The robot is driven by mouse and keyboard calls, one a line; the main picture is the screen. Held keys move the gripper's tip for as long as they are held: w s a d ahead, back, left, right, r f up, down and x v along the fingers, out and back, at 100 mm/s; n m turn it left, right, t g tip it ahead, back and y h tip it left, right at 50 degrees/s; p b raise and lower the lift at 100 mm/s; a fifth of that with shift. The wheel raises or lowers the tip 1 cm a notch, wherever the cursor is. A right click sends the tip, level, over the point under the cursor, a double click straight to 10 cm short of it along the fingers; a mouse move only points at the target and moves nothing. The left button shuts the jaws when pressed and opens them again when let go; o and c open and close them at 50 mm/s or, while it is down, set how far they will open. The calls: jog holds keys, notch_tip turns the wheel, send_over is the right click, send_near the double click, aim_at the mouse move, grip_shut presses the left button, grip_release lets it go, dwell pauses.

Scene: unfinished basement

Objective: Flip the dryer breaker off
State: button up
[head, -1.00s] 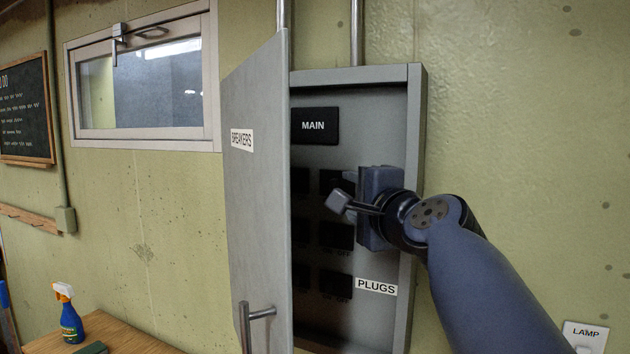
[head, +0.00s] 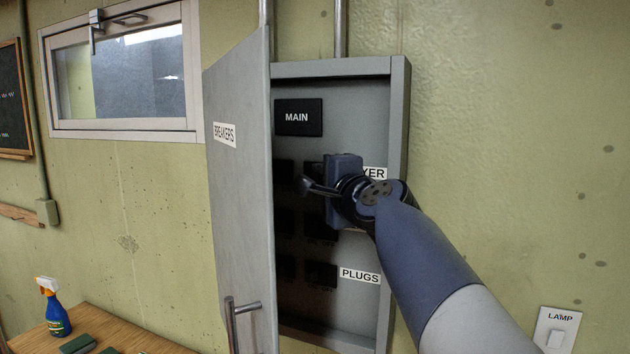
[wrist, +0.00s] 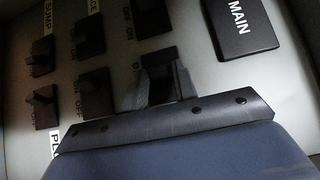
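The grey breaker panel (head: 398,120) hangs open on the wall. The dryer label (head: 375,173) is partly covered by my gripper (head: 342,185), so only its last letters show. In the wrist view the dryer breaker (wrist: 158,58) is a dark block in the row end nearest the MAIN plate (wrist: 243,25). My gripper (wrist: 158,88) is open there, with one finger on each side of the breaker's switch. I cannot tell whether a finger touches it. The switch's position is hidden between the fingers.
The open panel door (head: 240,190) stands close on the left of my gripper. Other breakers (wrist: 94,90) sit beside it, with a PLUGS label (head: 360,276) below. A lamp switch (head: 556,330) is at lower right. A spray bottle (head: 54,308) stands on a wooden top.

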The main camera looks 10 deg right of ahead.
grip_shut()
jog(key=n+y+b, duration=0.1)
jog(key=b, duration=0.3)
jog(key=shift+d+f+y, duration=0.3)
jog(key=shift+d+f, duration=0.05)
jog(key=shift+s+d+r+n+g+y+b, duration=0.15)
jog(key=shift+n+g+y+b, duration=0.15)
jog(key=shift+y+b, duration=0.2)
jog(key=shift+w+d+r+n+g+y+b, duration=0.1)
jog(key=shift+r+n+g+y+b, duration=0.1)
jog(key=shift+n+y+b, duration=0.25)
jog(key=shift+y, duration=0.25)
jog(key=shift+o, duration=1.9)
grip_release()
jog(key=b+v, duration=0.2)
jog(key=v, duration=0.9)
jog(key=shift+b, duration=0.4)
jog(key=shift+a, duration=0.1)
